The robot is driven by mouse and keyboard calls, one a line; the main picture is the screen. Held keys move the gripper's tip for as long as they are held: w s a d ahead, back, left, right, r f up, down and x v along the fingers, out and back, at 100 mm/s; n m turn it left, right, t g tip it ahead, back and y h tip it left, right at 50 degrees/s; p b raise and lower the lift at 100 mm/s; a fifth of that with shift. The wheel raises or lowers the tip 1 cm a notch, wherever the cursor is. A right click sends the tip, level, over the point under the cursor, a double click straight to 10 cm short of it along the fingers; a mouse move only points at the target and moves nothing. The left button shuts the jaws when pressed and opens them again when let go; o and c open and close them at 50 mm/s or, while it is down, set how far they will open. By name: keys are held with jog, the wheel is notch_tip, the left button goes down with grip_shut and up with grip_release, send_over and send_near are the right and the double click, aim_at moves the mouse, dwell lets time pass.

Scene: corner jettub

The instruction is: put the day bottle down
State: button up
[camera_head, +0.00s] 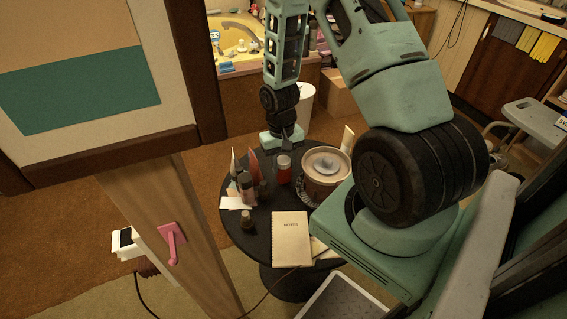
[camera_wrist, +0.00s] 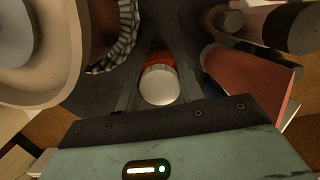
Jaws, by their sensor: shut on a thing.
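The day bottle, a red bottle with a pale cap, is at the far middle of the round black table (camera_head: 261,232) in the head view (camera_head: 284,170). In the wrist view the bottle (camera_wrist: 158,82) stands between the two fingers, its cap toward the camera. My gripper (camera_head: 285,147) comes down over it from above and is shut on it; the wrist view also shows the gripper (camera_wrist: 158,92). The bottle looks upright. Whether its base touches the tabletop is hard to tell; its lower part is hidden in the wrist view.
A round pot-like container (camera_head: 322,188) with a beaded rim is close on the right. A dark bottle (camera_head: 246,186), a red upright item (camera_head: 254,165) and other small bottles crowd the left. A notebook (camera_head: 291,240) lies in front. A small bare patch lies between notebook and bottle.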

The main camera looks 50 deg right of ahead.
jog(key=shift+f, duration=0.1)
jog(key=o, duration=1.1)
jog(key=shift+c, duration=0.2)
